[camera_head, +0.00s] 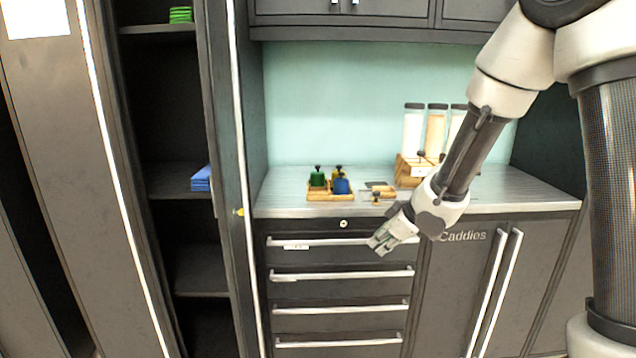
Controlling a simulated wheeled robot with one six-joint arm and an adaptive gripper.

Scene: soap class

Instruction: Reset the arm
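My arm comes in from the right side of the camera_head view and reaches down toward the middle. My gripper (379,245) is at its end, in front of the top drawer and a little below the counter's front edge. It is small and seen at an angle, so I cannot tell how far the fingers are apart. I see nothing held in it.
A counter (284,197) bears a wooden tray (331,197) with small green and blue bottles and a wooden rack of tall dispensers (413,130). Drawers (340,290) and a cabinet marked "Caddies" (462,290) are below. An open shelf cabinet (165,120) stands left.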

